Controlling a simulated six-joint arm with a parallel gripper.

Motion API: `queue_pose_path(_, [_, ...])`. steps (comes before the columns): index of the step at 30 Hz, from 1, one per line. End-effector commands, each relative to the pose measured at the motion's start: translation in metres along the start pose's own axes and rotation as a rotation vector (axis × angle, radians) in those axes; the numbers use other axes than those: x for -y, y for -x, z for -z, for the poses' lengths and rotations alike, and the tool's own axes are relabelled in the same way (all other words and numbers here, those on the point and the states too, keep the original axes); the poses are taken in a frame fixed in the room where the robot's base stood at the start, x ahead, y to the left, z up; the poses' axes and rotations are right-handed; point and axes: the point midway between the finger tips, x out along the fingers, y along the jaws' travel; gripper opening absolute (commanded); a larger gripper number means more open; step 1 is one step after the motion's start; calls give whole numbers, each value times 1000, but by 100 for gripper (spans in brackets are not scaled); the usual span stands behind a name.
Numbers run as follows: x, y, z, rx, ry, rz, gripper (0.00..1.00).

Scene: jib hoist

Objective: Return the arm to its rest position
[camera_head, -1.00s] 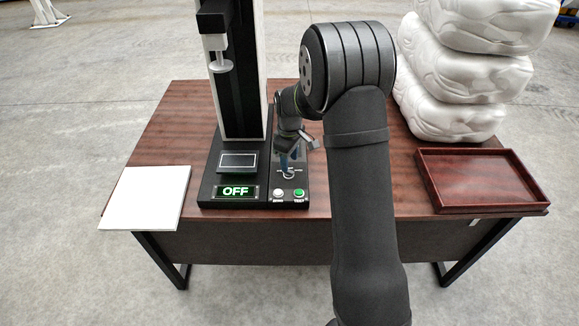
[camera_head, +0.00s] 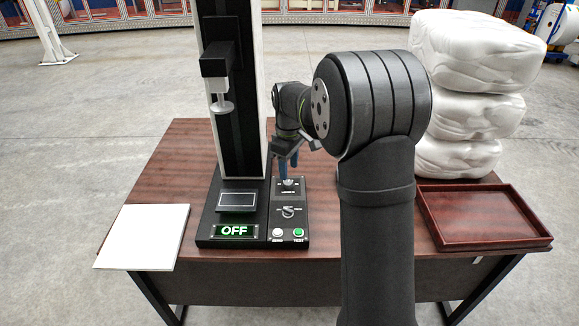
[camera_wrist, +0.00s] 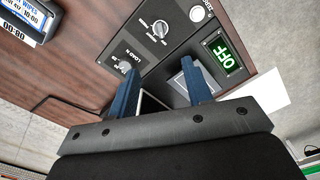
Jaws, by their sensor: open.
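My gripper (camera_head: 289,166) is above the right-hand control panel of the black test machine (camera_head: 232,90), near its upper knob. In the wrist view my gripper (camera_wrist: 160,92) shows two blue fingers spread apart with nothing between them. The machine's panel (camera_wrist: 165,40) lies beyond the fingers, with a knob (camera_wrist: 124,67) close to the left fingertip and another knob (camera_wrist: 160,28) further off. I cannot tell from these views whether a finger touches the panel. The display (camera_head: 234,231) reads OFF. My forearm covers part of the table.
A white sheet (camera_head: 143,237) lies at the table's left. An empty reddish tray (camera_head: 485,243) is at the right, with stacked white bundles (camera_head: 470,100) behind it. The machine's column stands left of my gripper. A blue-and-white labelled pack (camera_wrist: 28,18) shows in the wrist view.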

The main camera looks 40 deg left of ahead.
Motion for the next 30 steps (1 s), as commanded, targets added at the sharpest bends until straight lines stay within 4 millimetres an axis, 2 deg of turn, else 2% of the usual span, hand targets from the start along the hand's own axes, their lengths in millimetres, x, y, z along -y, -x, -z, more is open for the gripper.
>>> queue_pose_path(5, [0,-6,0,1,0,1,46])
queue_pose_path(8, [0,-18,0,1,0,2,46])
queue_pose_path(24, [0,-124,0,3,0,3,46])
queue_pose_path(30, [1,-156,0,2,0,2,46])
